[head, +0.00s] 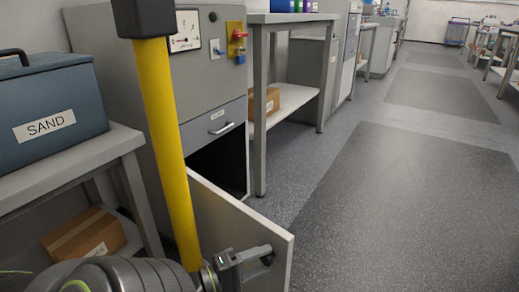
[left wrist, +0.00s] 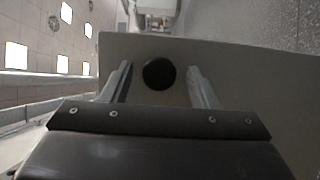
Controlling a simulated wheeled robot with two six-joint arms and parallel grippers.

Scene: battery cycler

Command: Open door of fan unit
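The fan unit (head: 205,82) is a grey cabinet with a gauge, switches and a handled drawer front. Its lower door (head: 235,222) stands swung well out, and the dark inside shows behind it. In the left wrist view the door (left wrist: 240,75) is a pale panel with a round black knob (left wrist: 159,74). My left gripper (head: 262,254) is at the door's outer face near its free edge. In the wrist view its two fingers (left wrist: 162,84) are spread on either side of the knob, with gaps to it. My right gripper is not in view.
A yellow post (head: 165,130) with a black top stands in front of the cabinet. A blue sand box (head: 50,95) sits on a grey table at left, with a carton (head: 85,235) below. A bench (head: 285,17) stands right of the cabinet. The floor at right (head: 400,200) is clear.

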